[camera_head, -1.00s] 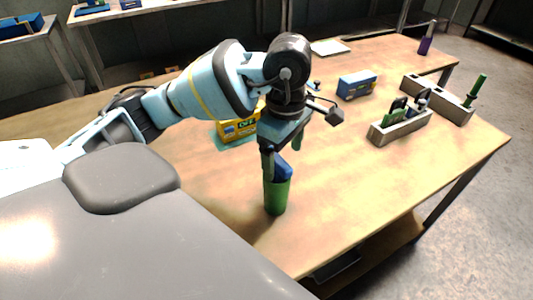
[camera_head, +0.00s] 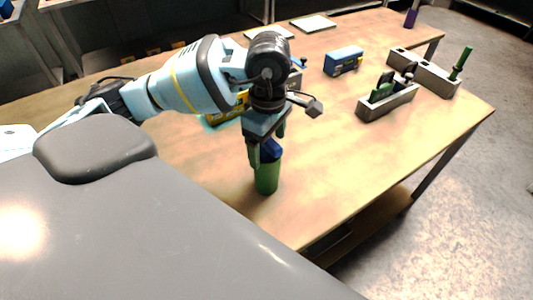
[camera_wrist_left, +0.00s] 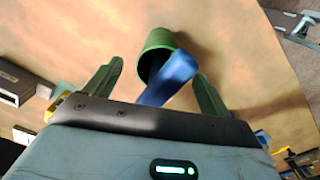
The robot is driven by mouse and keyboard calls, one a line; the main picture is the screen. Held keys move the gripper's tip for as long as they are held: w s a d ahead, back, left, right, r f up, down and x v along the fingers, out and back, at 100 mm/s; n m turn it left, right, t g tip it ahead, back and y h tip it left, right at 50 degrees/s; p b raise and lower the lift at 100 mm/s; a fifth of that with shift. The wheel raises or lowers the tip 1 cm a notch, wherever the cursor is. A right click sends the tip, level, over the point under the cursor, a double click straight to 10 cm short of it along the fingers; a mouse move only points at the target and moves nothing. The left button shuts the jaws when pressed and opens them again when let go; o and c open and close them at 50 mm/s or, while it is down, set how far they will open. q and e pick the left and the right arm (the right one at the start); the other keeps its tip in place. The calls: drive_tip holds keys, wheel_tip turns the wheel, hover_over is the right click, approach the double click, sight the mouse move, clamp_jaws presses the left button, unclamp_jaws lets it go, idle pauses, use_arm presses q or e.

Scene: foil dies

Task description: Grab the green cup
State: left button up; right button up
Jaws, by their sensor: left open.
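The green cup (camera_head: 267,178) stands on the wooden table near its front edge. A blue object (camera_head: 270,150) sticks up out of it. In the left wrist view the green cup (camera_wrist_left: 160,43) lies ahead of the fingertips, with the blue object (camera_wrist_left: 168,80) leaning out of its mouth toward the gripper. My left gripper (camera_head: 266,147) is above the cup and open, with one finger on each side of the blue object. In the left wrist view the two green fingers (camera_wrist_left: 160,78) stand apart, and the cup is beyond their tips. My right gripper is not in view.
A yellow box (camera_head: 240,103) sits behind my left arm. A blue box (camera_head: 343,60), a grey holder (camera_head: 388,104) with green and dark items, and a longer holder (camera_head: 436,78) with a green-handled tool stand further right. The table right of the cup is clear.

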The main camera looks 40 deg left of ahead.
sight(267, 153)
use_arm(q)
drive_tip(key=shift+s+a+f, duration=0.1)
drive_tip(key=shift+f, duration=1.7)
drive_tip(key=c, duration=1.3)
